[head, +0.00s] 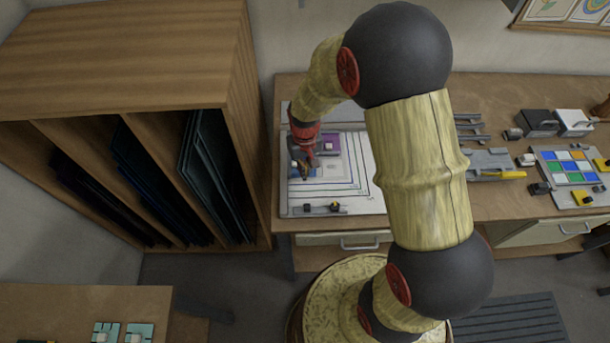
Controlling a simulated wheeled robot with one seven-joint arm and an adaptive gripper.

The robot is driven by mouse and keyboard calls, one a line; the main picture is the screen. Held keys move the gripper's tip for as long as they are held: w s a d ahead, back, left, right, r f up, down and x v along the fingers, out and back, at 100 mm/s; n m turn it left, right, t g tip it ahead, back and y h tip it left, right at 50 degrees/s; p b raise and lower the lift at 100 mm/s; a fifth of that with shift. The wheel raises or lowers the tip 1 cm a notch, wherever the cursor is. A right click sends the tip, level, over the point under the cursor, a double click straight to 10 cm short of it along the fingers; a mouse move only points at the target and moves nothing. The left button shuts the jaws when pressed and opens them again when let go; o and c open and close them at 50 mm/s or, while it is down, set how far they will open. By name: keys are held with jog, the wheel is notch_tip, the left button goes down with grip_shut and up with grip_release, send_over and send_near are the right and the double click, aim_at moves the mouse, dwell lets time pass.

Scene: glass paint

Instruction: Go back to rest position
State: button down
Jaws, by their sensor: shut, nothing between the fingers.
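My gripper (304,160) is at the end of my arm, over the left part of a white board (375,203) on the workbench. It is small in the head view and looks shut, with nothing seen in it. Just under and beside it are a purple piece (327,144) and a grey-blue piece (325,172) on the board. Nested coloured lines run around these pieces. Whether my fingertips touch anything below cannot be told. My arm hides part of the bench behind it.
A wooden rack (120,60) with dark sheets stands at the left, close to the bench. A tray of coloured squares (568,172), a yellow-handled tool (500,175) and white boxes (573,121) lie on the right of the bench. Another table (60,310) is at the lower left.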

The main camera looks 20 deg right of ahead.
jog(key=shift+s+r, duration=0.2)
jog(key=shift+r, duration=2.7)
jog(key=s+r+t+b, duration=0.5)
jog(key=s+r+b, duration=0.5)
jog(key=s+r, duration=0.5)
jog(key=s, duration=0.4)
jog(key=shift+r+t+b, duration=0.3)
jog(key=shift+b, duration=0.05)
jog(key=shift+w, duration=0.1)
jog(key=shift+d, duration=0.1)
